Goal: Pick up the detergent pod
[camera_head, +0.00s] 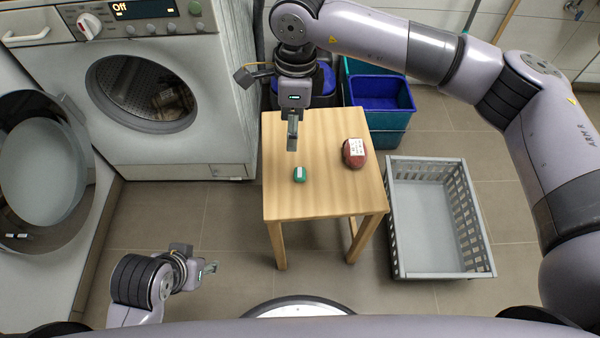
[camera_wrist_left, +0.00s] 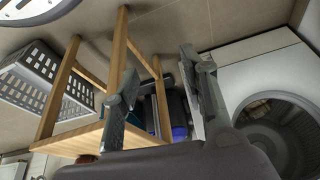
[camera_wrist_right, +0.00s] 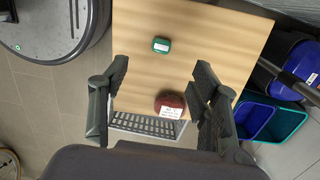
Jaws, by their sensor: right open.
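A small green pod-like item with a white label (camera_head: 300,174) lies on the left part of the small wooden table (camera_head: 320,205). It also shows in the right wrist view (camera_wrist_right: 161,45), ahead of the fingers. A larger dark red item with a white label (camera_head: 354,154) lies to its right, and in the right wrist view (camera_wrist_right: 170,104) it shows between the fingers. My right gripper (camera_head: 292,138) is open and empty above the table, beyond the green item. My left gripper (camera_head: 208,268) is low at the left, away from the table; its fingers are apart and empty in the left wrist view (camera_wrist_left: 160,85).
A grey laundry basket (camera_head: 430,225) stands on the floor right of the table. Blue and teal bins (camera_head: 382,92) stand behind it. A front-loading machine (camera_head: 140,90) is at the back left, with an open round door (camera_head: 42,170) at the far left.

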